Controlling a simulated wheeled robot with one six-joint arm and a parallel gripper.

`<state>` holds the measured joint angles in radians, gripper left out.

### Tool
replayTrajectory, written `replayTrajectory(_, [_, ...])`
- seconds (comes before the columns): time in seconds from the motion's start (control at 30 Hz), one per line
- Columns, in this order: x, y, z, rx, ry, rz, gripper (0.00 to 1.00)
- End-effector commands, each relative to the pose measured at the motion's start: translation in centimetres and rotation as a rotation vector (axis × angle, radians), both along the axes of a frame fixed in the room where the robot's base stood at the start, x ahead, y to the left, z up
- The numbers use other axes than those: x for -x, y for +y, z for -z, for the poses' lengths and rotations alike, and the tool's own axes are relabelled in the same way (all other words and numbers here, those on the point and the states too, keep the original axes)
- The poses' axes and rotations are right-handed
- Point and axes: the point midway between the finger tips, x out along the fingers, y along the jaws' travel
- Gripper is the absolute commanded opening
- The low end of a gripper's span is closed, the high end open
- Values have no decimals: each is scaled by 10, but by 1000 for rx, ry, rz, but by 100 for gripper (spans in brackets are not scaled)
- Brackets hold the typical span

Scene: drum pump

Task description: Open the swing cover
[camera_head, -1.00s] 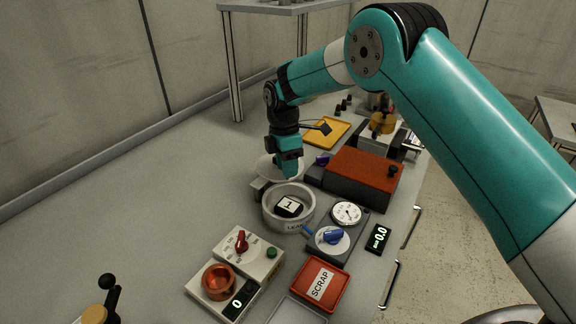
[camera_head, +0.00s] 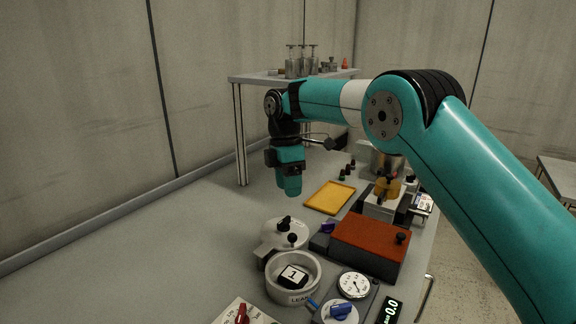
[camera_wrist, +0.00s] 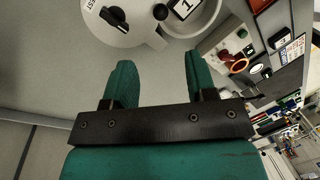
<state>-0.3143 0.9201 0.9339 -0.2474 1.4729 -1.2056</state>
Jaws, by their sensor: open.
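The swing cover (camera_head: 272,236), a pale round lid with a black knob (camera_head: 284,223), lies to the far left side of the round pot (camera_head: 274,284) marked LEAK. The pot's mouth is uncovered, and a dark block with a white "1" label (camera_head: 293,275) shows inside. My gripper (camera_head: 290,190) points down above and behind the cover, apart from it. In the wrist view my gripper (camera_wrist: 158,65) has two separate green fingers with nothing between them. The cover (camera_wrist: 138,28) and its black knob (camera_wrist: 115,18) show beyond the fingertips.
A red-topped box (camera_head: 368,238) stands right of the pot. A dial gauge (camera_head: 354,285) and a blue knob (camera_head: 340,310) are in front of it. A yellow tray (camera_head: 330,197) lies behind. The bench at left is clear.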

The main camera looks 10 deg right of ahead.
Motion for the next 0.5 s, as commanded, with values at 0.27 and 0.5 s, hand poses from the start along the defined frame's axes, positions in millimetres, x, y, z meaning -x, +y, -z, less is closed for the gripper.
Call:
replayTrajectory(0.27, [-7, 1, -44, 2, 3, 1, 51])
replayTrajectory(0.5, [-9, 1, -47, 1, 1, 1, 51])
